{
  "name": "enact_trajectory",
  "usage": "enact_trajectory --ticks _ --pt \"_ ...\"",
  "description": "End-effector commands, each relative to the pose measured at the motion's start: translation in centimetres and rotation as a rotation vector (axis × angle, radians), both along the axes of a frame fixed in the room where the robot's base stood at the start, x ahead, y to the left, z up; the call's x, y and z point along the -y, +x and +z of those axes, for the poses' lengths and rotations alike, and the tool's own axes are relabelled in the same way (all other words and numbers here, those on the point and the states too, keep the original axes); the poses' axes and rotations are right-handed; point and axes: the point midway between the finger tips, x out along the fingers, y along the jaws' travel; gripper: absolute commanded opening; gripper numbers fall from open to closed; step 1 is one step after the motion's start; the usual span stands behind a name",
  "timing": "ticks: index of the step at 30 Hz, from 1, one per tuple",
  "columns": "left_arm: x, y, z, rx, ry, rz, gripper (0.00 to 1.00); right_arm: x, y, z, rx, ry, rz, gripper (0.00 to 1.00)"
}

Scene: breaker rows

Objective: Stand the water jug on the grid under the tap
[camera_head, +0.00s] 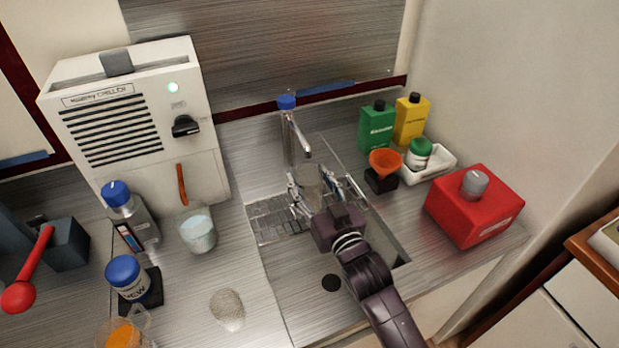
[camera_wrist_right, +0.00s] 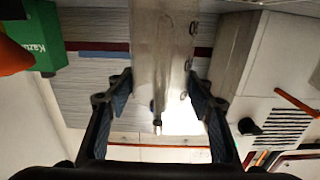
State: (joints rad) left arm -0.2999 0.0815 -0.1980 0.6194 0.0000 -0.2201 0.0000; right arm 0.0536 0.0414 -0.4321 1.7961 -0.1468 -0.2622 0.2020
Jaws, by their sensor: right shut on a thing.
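My right gripper (camera_head: 314,196) is shut on a clear, glassy vessel, which I take for the water jug (camera_head: 310,180). The jug is under or just in front of the tap (camera_head: 296,130), above the metal grid (camera_head: 270,222) across the sink. The gripper hides much of its lower part, so I cannot tell whether its base touches the grid. In the right wrist view the jug (camera_wrist_right: 162,40) is a translucent upright shape between the two fingers (camera_wrist_right: 160,105). My left gripper is not in view.
A white chiller (camera_head: 120,125) stands at the back left, with a cup of water (camera_head: 198,234) before it. Right of the sink are an orange funnel (camera_head: 385,160), green (camera_head: 377,128) and yellow (camera_head: 412,118) bottles, a white tray (camera_head: 440,165) and a red box (camera_head: 472,212).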

Motion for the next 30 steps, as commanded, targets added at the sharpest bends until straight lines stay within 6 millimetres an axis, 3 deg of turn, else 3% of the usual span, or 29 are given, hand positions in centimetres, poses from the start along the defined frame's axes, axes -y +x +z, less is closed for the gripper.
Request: enact_trajectory --ticks 8,9,13,24,30 --pt "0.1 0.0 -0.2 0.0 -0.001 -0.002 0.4 0.0 0.0 -0.3 0.001 0.0 0.0 0.24" --pt "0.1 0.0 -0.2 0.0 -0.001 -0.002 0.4 0.0 0.0 -0.2 0.001 0.0 0.0 0.5" --pt "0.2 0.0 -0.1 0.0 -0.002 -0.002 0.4 0.0 0.0 -0.2 0.001 0.0 0.0 0.65" --pt "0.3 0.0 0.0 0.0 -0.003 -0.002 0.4 0.1 -0.1 0.2 0.001 0.0 0.0 0.66" --pt "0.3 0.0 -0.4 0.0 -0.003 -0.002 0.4 1.2 -2.8 -0.1 0.0 0.0 0.0 0.66"
